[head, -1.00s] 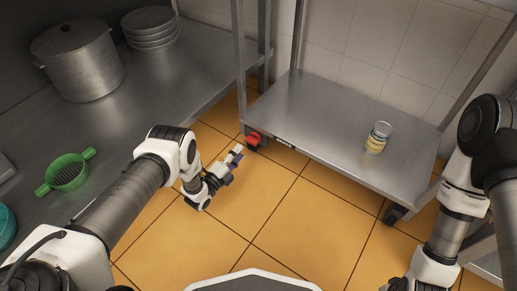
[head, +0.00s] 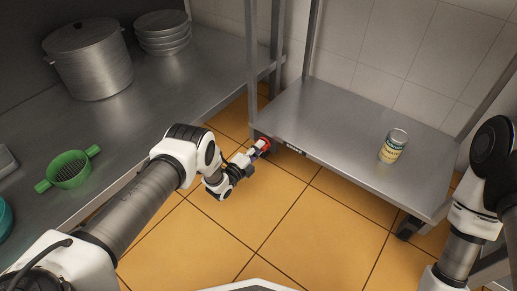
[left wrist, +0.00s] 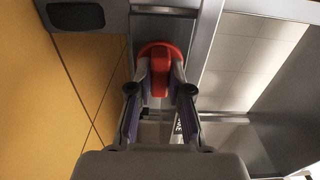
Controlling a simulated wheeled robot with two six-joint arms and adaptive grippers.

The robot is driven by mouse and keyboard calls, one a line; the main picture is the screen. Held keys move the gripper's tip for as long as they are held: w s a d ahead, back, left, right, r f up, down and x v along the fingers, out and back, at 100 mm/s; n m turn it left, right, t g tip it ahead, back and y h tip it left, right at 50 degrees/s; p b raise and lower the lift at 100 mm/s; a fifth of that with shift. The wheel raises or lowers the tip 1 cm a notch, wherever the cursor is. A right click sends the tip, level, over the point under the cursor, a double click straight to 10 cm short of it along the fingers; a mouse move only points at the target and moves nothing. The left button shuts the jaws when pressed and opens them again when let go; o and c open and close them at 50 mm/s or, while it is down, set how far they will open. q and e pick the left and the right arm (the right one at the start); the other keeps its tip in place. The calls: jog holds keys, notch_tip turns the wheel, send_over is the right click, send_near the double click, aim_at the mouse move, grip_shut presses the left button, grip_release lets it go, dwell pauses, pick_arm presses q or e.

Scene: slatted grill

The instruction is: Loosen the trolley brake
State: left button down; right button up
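The trolley brake is a red lever (head: 264,144) at the trolley's near left corner, low by the floor. In the left wrist view the red brake lever (left wrist: 160,53) has a rounded head and a narrower tab pointing toward my gripper. My left gripper (head: 254,154) is at the brake. In the left wrist view the left gripper's fingers (left wrist: 160,72) are apart, one on each side of the red tab. I cannot tell whether they touch it. My right arm shows at the right edge, but its gripper is out of view.
A steel counter on the left holds a pot (head: 88,62), stacked plates (head: 162,32) and a green strainer (head: 68,168). Orange floor (head: 290,225) is clear.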

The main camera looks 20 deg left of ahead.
dwell(0.4)
pick_arm(q)
jog(key=shift+n, duration=8.2)
jog(key=c, duration=1.1)
grip_release()
